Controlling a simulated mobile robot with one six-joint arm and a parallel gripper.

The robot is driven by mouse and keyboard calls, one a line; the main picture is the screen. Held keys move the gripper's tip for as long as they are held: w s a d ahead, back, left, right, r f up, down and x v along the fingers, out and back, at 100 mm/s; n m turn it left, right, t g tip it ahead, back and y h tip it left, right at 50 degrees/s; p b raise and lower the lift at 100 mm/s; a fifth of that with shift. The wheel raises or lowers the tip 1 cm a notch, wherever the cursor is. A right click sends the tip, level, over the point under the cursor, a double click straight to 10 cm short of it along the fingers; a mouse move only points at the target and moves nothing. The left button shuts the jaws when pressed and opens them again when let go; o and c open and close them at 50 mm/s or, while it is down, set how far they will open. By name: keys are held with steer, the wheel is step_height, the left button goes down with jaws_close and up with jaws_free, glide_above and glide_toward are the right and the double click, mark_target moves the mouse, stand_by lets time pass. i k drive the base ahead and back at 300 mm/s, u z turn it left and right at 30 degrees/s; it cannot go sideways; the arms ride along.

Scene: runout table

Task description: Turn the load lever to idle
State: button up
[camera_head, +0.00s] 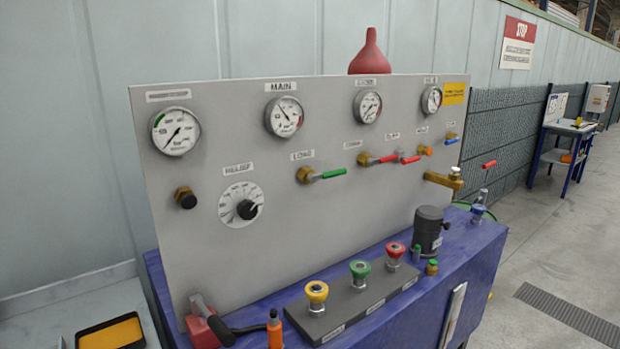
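The load lever (333,173) has a green handle on a brass valve body. It sits on the grey upright panel (230,110), left of the panel's middle, under a label reading LOAD (302,155). The handle points to the right, close to level. No position marks around it can be read from here. Nothing covers the lever. My gripper is not in view.
Several gauges line the panel's top. A relief dial (241,204) is left of the lever; red-handled levers (388,158) are right. Below, yellow, green and red knobs (360,270) stand on a grey block. A red-and-black tool (205,325) and orange bottle (274,330) stand in front.

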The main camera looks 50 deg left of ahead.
mark_target(311, 177)
steer(key=z, duration=0.9)
steer(key=k, duration=0.15)
steer(key=u, duration=2.85)
steer(key=k, duration=0.6)
steer(key=z, duration=0.2)
steer(key=i, duration=0.6)
steer(key=u, duration=0.1)
